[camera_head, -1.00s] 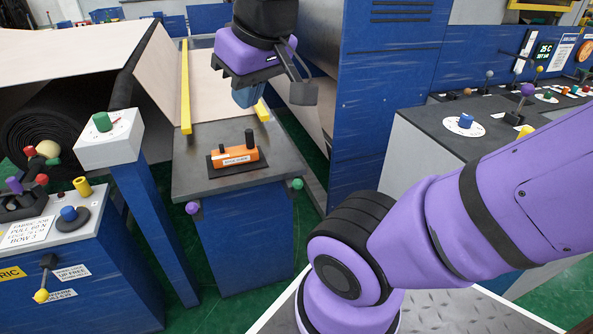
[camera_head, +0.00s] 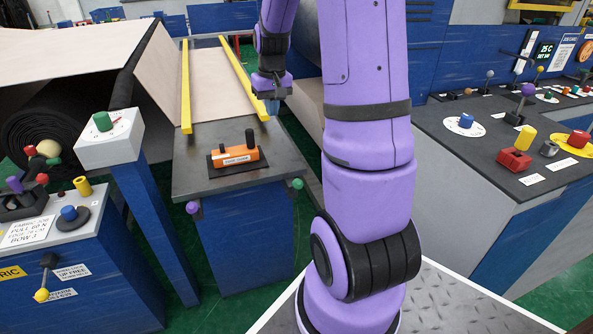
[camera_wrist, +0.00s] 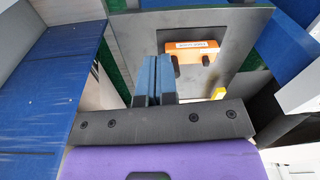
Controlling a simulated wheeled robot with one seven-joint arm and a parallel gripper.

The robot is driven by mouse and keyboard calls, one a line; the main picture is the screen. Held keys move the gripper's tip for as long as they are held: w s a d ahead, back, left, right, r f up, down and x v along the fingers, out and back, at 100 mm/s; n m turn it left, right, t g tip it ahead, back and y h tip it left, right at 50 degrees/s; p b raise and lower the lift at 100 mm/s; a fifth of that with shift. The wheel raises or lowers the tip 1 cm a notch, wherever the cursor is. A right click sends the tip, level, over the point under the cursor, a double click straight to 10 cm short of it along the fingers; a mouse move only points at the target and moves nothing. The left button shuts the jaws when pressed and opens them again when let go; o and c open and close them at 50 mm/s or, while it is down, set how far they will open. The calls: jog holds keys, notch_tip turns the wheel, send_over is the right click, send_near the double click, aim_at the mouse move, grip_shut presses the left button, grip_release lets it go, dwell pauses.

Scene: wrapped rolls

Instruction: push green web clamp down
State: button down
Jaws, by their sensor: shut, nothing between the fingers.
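A green ball knob (camera_head: 297,184) sits at the right front edge of the dark-topped stand (camera_head: 190,178) in the head view. A purple ball knob (camera_head: 193,208) is at the left front edge. A green knob (camera_head: 103,121) is on a white post box to the left. No label shows which green part is the web clamp. My gripper (camera_head: 272,104) is beyond the green ball, near the right yellow rail, apart from it. In the wrist view its blue fingers (camera_wrist: 154,62) are shut and empty. I cannot make out either green knob in that view.
An orange block (camera_head: 236,155) with a black post lies on the stand top. Yellow rails (camera_head: 186,90) run back along a pale web (camera_head: 215,80). A blue cabinet stands right of the stand. A control panel (camera_head: 57,262) with knobs is at lower left.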

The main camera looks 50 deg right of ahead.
jog(key=d+f+m+g+y, duration=0.1)
jog(key=d+f, duration=0.8)
jog(key=f, duration=0.2)
jog(key=shift+s+d+m, duration=0.2)
jog(key=shift+s+m, duration=0.1)
jog(key=shift+s, duration=0.1)
jog(key=shift+f, duration=0.15)
send_over(296, 188)
jog(key=w+d, duration=0.3)
jog(key=d, duration=0.1)
notch_tip(296, 188, down, 12)
jog(key=shift+a+r, duration=0.1)
jog(key=shift+r, duration=0.05)
jog(key=shift+s+a+f, duration=0.3)
jog(key=shift+f, duration=0.05)
